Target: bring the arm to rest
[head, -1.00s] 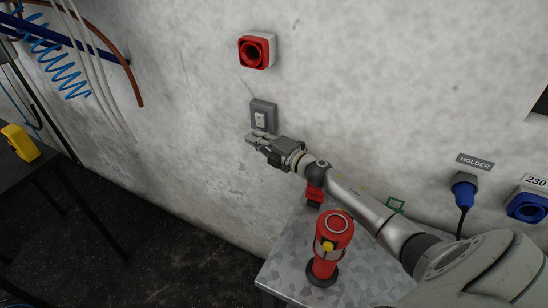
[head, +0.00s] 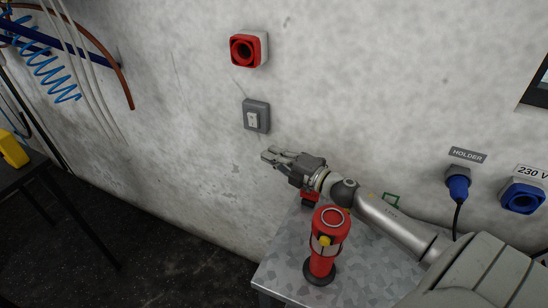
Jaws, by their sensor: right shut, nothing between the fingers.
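My right gripper (head: 268,156) is in the head view, in front of the wall and just below and right of the grey wall switch (head: 254,117). It is shut and empty, and apart from the switch. Its arm comes in from the lower right, above the metal table (head: 278,266). My left gripper is not in view.
A red cylindrical device with a yellow knob (head: 322,262) stands upright on the table below my arm. A smaller red object (head: 309,199) is partly hidden behind my wrist. A red socket (head: 247,51), a blue plug (head: 458,187) and a blue socket (head: 522,198) are on the wall.

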